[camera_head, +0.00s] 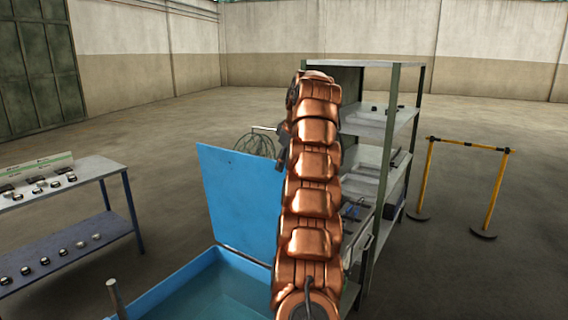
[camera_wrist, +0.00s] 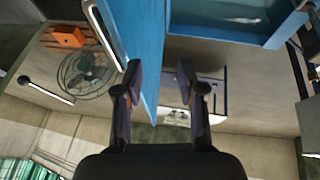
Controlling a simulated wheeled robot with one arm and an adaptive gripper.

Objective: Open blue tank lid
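The blue tank lid (camera_head: 238,195) stands raised, close to upright, at the back edge of the blue tank (camera_head: 172,284). The tank's inside shows, with a bluish, water-like surface. My copper arm hides the lid's right edge and the tank's right part. In the wrist view, my gripper (camera_wrist: 160,78) has its two dark fingers apart. The lid (camera_wrist: 148,60) reaches in between them, close to the left finger; I cannot tell whether they touch. The tank (camera_wrist: 210,35) also shows at the top right there. In the head view, my gripper is mostly hidden behind my arm.
A grey shelf rack (camera_head: 378,122) stands right behind my arm. A wire-caged fan (camera_wrist: 88,72) is behind the lid. A table with small items (camera_head: 75,177) stands at left. A yellow barrier (camera_head: 465,147) stands at right. The floor behind is clear.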

